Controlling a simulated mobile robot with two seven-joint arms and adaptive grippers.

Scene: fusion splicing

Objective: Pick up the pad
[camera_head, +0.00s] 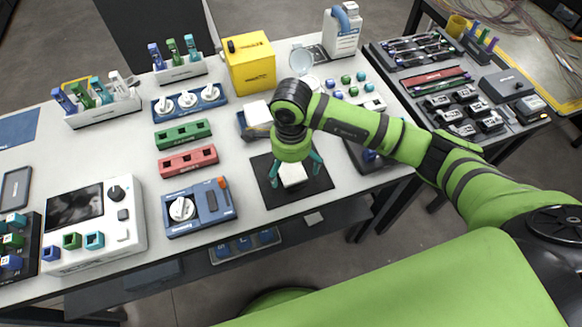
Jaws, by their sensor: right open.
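A white pad (292,174) sits near the middle of a black mat (312,191) at the front of the table. My right gripper (294,178) reaches down over the mat with its green fingers on either side of the pad. The fingers are open. The pad's upper part is partly hidden by the gripper body, and I cannot tell whether the fingers touch it. My left gripper is not in view.
A blue device with a white dial (200,208) stands left of the mat. A blue tray with white material (256,118) is behind it. A yellow box (250,64) and green and red racks (188,161) stand further back. The table's front edge is close to the mat.

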